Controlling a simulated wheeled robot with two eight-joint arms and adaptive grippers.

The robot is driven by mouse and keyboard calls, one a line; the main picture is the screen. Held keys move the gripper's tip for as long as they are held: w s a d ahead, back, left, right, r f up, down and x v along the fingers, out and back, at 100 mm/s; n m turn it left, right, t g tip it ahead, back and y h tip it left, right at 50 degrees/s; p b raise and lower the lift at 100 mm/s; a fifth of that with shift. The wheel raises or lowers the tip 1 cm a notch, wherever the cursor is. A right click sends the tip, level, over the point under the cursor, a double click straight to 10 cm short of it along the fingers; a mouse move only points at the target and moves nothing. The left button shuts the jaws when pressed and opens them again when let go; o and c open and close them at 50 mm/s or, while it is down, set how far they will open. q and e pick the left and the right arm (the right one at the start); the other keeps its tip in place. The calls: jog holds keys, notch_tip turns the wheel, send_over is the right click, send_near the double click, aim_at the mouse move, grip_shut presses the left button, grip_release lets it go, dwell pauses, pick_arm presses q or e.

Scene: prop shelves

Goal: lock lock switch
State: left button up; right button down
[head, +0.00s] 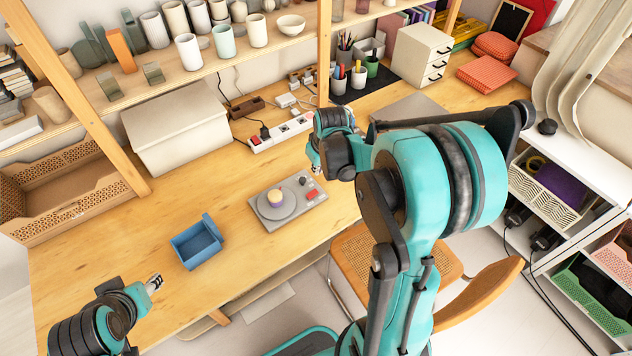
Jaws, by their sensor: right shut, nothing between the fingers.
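A grey flat device (270,211) lies on the wooden table. Which part is the lock switch I cannot tell for sure. My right gripper (316,166) is shut and empty, above the table just beyond the device's right end; the wrist partly hides it. My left gripper (155,284) is low at the left, near the table's front edge and apart from the device; its fingers are too small to read.
A blue open box (197,243) lies left of the device. A white power strip (281,134) with red switches lies behind it. A white lidded box (175,125) and a brown perforated crate (75,200) stand at the back left. A wicker chair (365,262) is in front.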

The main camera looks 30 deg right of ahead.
aim_at(315, 190)
jog(key=b+x, duration=0.1)
jog(key=x, duration=0.3)
jog(key=b+x, duration=0.2)
jog(key=x, duration=0.2)
jog(key=b+x, duration=0.1)
jog(key=x, duration=0.4)
jog(key=shift+s+d+f, duration=0.1)
jog(key=shift+s+d, duration=0.1)
jog(key=shift+s, duration=0.2)
jog(key=shift+d+f+b, duration=0.1)
jog(key=shift+f+b, duration=0.25)
jog(key=shift+f, duration=0.05)
jog(key=shift+d+f+y+b, duration=0.3)
jog(key=shift+f+y+b, duration=0.2)
jog(key=shift+b, duration=0.05)
jog(key=shift+f+y, duration=0.1)
jog(key=shift+y, duration=0.3)
jog(key=shift+a+r, duration=0.2)
jog(key=shift+a, duration=0.05)
